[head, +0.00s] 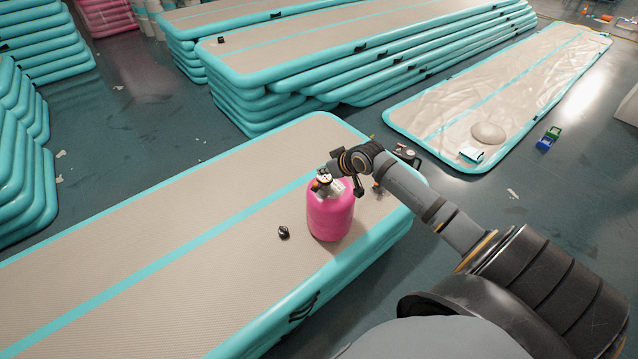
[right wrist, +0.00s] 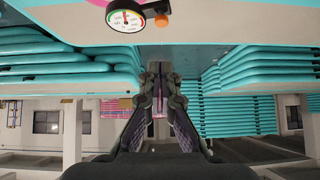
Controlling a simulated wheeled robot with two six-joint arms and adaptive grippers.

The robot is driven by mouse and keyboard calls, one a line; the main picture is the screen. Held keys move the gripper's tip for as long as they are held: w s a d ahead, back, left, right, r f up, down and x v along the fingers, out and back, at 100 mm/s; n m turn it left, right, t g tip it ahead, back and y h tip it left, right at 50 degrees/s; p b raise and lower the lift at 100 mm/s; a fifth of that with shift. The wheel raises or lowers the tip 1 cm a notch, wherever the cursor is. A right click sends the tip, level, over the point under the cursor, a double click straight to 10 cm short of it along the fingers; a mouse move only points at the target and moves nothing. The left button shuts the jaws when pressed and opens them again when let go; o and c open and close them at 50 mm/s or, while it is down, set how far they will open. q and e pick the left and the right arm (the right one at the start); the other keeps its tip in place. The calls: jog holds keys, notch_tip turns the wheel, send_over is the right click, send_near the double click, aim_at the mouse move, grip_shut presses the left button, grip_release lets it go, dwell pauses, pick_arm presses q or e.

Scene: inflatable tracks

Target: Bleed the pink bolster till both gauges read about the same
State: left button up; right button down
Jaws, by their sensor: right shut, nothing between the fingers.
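The pink bolster (head: 330,217) stands upright on the near teal-edged mat, close to its right edge. A small gauge (head: 324,177) and fittings sit on its top, partly crowded by my right gripper (head: 337,166), which is at the bolster's top. In the right wrist view a white round gauge (right wrist: 126,20) with a coloured arc shows beside an orange knob (right wrist: 162,20); its exact reading is too small to tell. My right gripper's fingers (right wrist: 159,78) are together and empty, apart from the knob in that picture. My left gripper is out of view.
A small black object (head: 283,232) lies on the near mat (head: 170,250), left of the bolster. Small items (head: 408,154) lie beyond the mat's right edge. Stacked mats (head: 270,110) stand behind; a wrinkled, flatter mat (head: 500,95) lies at the right. Dark floor separates them.

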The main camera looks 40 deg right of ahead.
aim_at(317, 186)
notch_tip(317, 186, down, 6)
jog(key=w, duration=0.2)
jog(key=shift+a+f, duration=0.15)
jog(key=shift+a, duration=0.1)
notch_tip(317, 186, down, 2)
jog(key=shift+f+b, duration=0.25)
jog(key=shift+b, duration=0.25)
jog(key=shift+s+r, duration=0.1)
jog(key=shift+s, duration=0.05)
dwell(1.5)
